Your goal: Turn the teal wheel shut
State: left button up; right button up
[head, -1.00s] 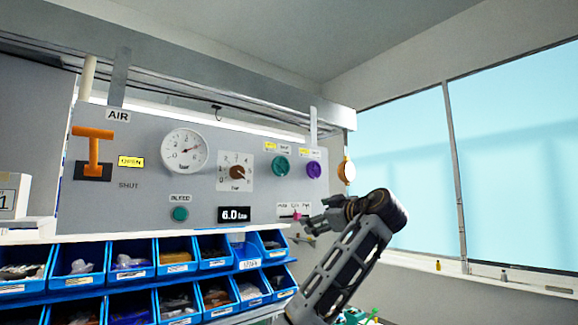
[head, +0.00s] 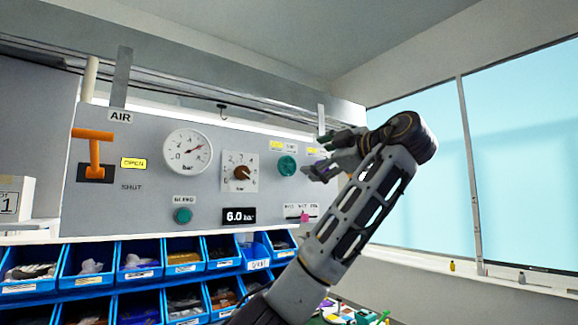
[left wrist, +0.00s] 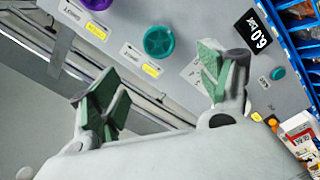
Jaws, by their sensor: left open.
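The teal wheel (head: 287,166) is on the grey panel, right of the dial with the orange-brown knob. Its label above has a yellow part. In the left wrist view the teal wheel (left wrist: 159,42) shows beyond the gap between the fingers. My left gripper (head: 318,155) is open and empty, just right of the wheel in the head view and apart from it. Its green-padded fingers (left wrist: 154,84) are spread wide in the left wrist view. My right gripper is in neither current view.
A purple wheel (left wrist: 97,3) is beside the teal one; my gripper hides it in the head view. Blue bins (head: 87,266) stand below.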

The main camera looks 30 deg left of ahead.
aim_at(288, 165)
pick_arm(q)
jog(key=shift+w+a, duration=0.15)
jog(key=p+x, duration=0.4)
jog(key=x, duration=0.8)
jog(key=shift+r, duration=0.1)
jog(key=shift+x, duration=0.75)
jog(key=c, duration=1)
